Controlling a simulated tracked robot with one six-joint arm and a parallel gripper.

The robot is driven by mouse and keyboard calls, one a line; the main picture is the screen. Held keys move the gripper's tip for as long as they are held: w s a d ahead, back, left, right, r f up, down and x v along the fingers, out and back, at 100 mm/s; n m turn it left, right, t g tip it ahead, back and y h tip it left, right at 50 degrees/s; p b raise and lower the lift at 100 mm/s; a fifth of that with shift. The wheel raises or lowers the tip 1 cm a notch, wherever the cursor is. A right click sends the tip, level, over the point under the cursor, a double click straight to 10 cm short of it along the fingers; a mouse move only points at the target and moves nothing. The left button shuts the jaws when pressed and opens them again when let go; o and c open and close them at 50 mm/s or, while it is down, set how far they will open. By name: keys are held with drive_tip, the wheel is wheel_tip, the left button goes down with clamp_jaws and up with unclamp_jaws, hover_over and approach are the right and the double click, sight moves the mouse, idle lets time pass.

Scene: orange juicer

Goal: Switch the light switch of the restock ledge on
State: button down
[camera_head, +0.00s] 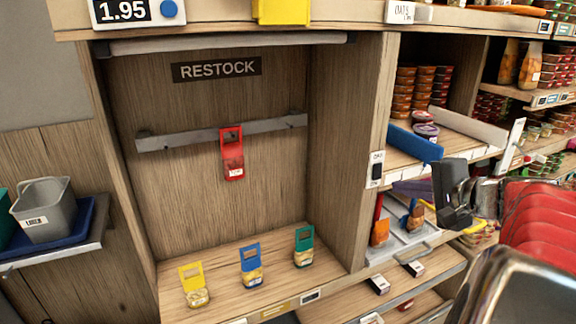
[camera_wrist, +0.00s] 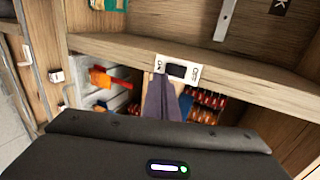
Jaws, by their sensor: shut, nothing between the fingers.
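The light switch (camera_head: 376,169) is a small white plate with a dark rocker on the front edge of the wooden post right of the restock ledge (camera_head: 235,292). In the wrist view the switch (camera_wrist: 177,71) shows sideways, with a label at each end; I cannot tell which way the rocker is set. My gripper (camera_head: 396,185) is right of the switch, its dark purple fingers pointing left at it. In the wrist view my gripper (camera_wrist: 164,82) is shut and empty, its fingertips just below the plate. I cannot tell whether they touch it.
A grey bar (camera_head: 225,43) runs under the niche's top and shows no clear glow. A red tagged pack (camera_head: 233,155) hangs on the rail; yellow, blue and green ones stand on the ledge. A blue-fronted shelf (camera_head: 413,143) with stacked tubs lies right of the post.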

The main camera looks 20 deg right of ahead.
sight(378, 174)
drive_tip(key=shift+w+r+x, duration=0.1)
drive_tip(key=shift+r+x, duration=0.1)
drive_tip(key=shift+x, duration=0.65)
drive_tip(key=shift+w+r+x, duration=0.1)
drive_tip(key=shift+r+x, duration=0.05)
drive_tip(key=shift+x, duration=0.7)
drive_tip(key=shift+w+r+x, duration=0.1)
drive_tip(key=shift+r+x, duration=0.1)
drive_tip(key=shift+x, duration=0.65)
drive_tip(key=shift+w+f, duration=0.1)
drive_tip(key=shift+r, duration=0.85)
drive_tip(key=shift+s, duration=0.4)
drive_tip(key=f+v, duration=0.1)
drive_tip(key=v, duration=1.2)
drive_tip(key=shift+s, duration=0.2)
